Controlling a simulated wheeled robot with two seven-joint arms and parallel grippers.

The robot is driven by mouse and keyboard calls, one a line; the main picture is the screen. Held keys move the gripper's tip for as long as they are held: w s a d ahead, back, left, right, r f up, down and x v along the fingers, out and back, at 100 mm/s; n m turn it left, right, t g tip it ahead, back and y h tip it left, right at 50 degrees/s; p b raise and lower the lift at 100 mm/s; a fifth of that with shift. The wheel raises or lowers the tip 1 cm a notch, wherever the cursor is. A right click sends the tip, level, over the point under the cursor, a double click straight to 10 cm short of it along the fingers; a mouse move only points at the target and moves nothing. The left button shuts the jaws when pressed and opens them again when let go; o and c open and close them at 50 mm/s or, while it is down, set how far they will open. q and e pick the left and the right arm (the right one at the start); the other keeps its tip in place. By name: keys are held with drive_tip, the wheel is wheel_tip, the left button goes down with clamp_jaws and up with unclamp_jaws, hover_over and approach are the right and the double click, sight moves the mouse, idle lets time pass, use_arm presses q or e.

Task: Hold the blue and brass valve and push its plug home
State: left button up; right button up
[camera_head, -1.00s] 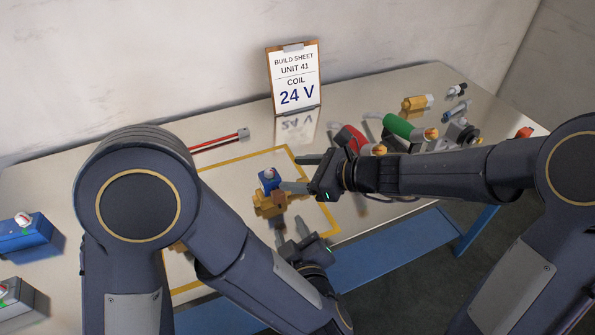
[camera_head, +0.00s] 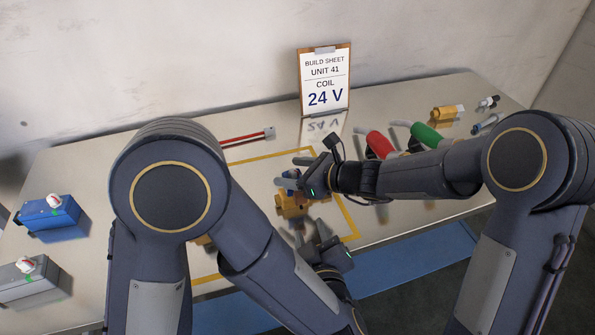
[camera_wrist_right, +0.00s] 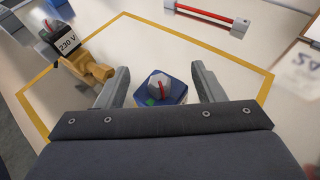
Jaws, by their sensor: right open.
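The valve has a brass body (camera_head: 292,203) on the table inside the yellow outline, with a blue coil on top. In the head view my right gripper (camera_head: 293,171) hides most of the coil. In the right wrist view the blue coil (camera_wrist_right: 178,95) sits between the fingers of my right gripper (camera_wrist_right: 163,86), with a gap on each side. On top is a pale grey plug (camera_wrist_right: 158,84) with a red stripe; I cannot tell how deep it sits. My right gripper is open. My left gripper (camera_head: 311,233) is open just on the near side of the brass body, apart from it.
A second brass valve with a black coil marked 230 V (camera_wrist_right: 72,48) stands left in the wrist view. The build sheet (camera_head: 325,82) reads COIL 24 V. A red bar (camera_head: 247,138) lies behind. Blue (camera_head: 55,217) and grey (camera_head: 22,284) boxes stand left; red- and green-handled tools lie right.

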drive_tip(key=shift+c, duration=0.4)
drive_tip(key=c, duration=1.2)
drive_tip(key=shift+s+d+f, duration=0.1)
clamp_jaws()
